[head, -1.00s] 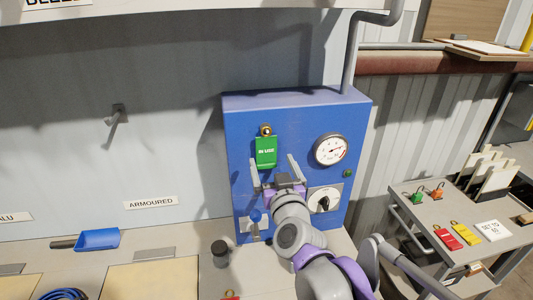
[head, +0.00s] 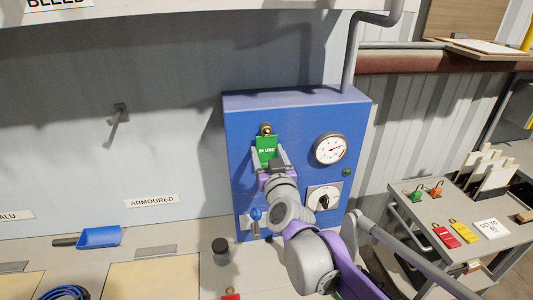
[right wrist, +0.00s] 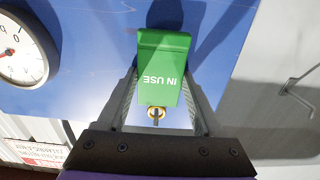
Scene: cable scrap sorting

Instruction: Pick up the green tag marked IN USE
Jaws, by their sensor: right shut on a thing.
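The green tag marked IN USE (head: 266,147) hangs from a brass hook (head: 266,129) on the front of the blue cabinet (head: 240,180). My right gripper (head: 268,160) is at the tag, with a finger on each side of it. In the right wrist view the green tag (right wrist: 163,72) lies between the two fingers of my right gripper (right wrist: 163,105), with its lettering upside down. The brass hook (right wrist: 156,113) shows there at the tag's end. My right gripper is shut on the tag. My left gripper is not in view.
The cabinet front bears a gauge (head: 331,149) and a black rotary switch (head: 323,199) to the right. A blue scoop (head: 98,237) lies on the bench. A cart (head: 440,205) with coloured tags stands at the right.

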